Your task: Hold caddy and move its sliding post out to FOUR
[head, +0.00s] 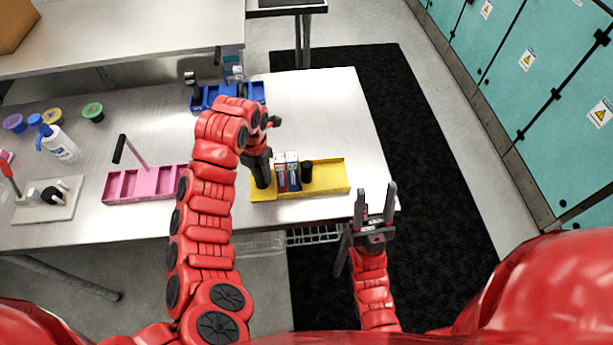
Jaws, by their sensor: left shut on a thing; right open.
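The yellow caddy (328,180) is a long, shallow tray near the right front edge of the table. A red-and-white box (280,172) and a blue-and-white box (292,171) stand side by side in it. A short black post (306,172) stands just right of the boxes. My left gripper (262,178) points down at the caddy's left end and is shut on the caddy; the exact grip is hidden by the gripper. My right gripper (375,204) is open and empty, right of the caddy and apart from it. No FOUR mark is readable.
A pink caddy (143,186) with a black-gripped handle lies to the left. A blue caddy (214,94) is behind my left arm. A white bottle (60,145), several small tubs and a white board (50,207) are further left. The yellow caddy's right part is empty.

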